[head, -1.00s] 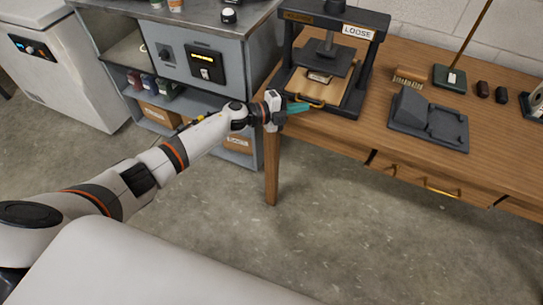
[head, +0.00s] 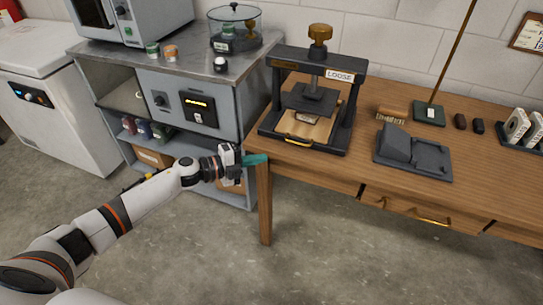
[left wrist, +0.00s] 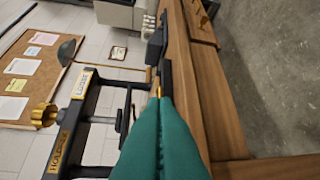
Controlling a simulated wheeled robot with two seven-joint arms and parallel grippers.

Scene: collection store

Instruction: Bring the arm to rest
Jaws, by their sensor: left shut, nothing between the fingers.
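My left arm reaches in from the left in the head view. Its left gripper (head: 256,159) has teal fingers that are shut and empty, by the front left corner of the wooden table (head: 330,170). In the left wrist view the closed teal fingers (left wrist: 160,140) point toward the table edge. The black press (head: 312,95) with a brass knob and a "LOOSE" label stands on the table, to the right of the gripper and apart from it. My right gripper is not in view.
A grey cabinet (head: 165,105) stands left of the table, with a white chest (head: 50,110) beyond. A dark grey stand (head: 413,153), a brush (head: 392,112) and a rod base (head: 429,115) are on the table. The floor in front is clear.

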